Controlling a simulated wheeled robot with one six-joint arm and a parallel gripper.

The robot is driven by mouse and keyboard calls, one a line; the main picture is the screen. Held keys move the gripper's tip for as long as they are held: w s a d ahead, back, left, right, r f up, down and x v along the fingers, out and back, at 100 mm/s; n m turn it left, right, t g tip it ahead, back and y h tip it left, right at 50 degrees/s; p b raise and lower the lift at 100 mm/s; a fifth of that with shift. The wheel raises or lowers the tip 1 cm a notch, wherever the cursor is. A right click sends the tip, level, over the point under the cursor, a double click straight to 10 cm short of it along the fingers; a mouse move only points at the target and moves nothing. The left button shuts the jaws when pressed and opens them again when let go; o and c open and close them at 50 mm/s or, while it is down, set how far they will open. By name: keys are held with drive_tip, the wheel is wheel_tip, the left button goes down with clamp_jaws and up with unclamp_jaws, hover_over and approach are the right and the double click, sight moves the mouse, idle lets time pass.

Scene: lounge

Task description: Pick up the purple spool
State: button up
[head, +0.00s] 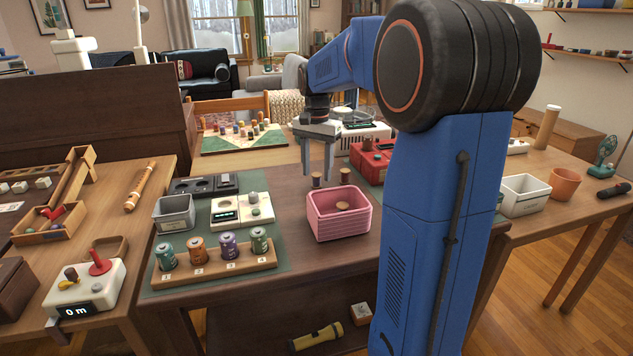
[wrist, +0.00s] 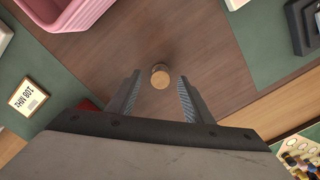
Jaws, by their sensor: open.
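A purple spool-like cylinder (head: 229,243) stands upright in a wooden rack (head: 215,271) on the green mat, between an orange one (head: 198,250) and a green one (head: 259,240). A teal one (head: 167,256) stands at the rack's left end. My gripper (head: 317,172) points down above the table, behind the pink basket and well to the right of and behind the purple spool. Its jaws are open and empty. In the wrist view, a brown cork-like piece (wrist: 160,76) shows on the table between my open fingers (wrist: 158,88). The purple spool is out of the wrist view.
A pink basket (head: 338,223) holds a tan piece and stands right of the rack. A grey bin (head: 173,213) and a white device (head: 226,213) stand behind the rack. A red box (head: 370,160) is at the right. Bare wood shows between basket and mat.

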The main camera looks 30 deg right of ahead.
drive_tip(key=shift+f, duration=1.3)
drive_tip(key=shift+c, duration=0.4)
drive_tip(key=c, duration=1)
drive_tip(key=shift+c, duration=0.2)
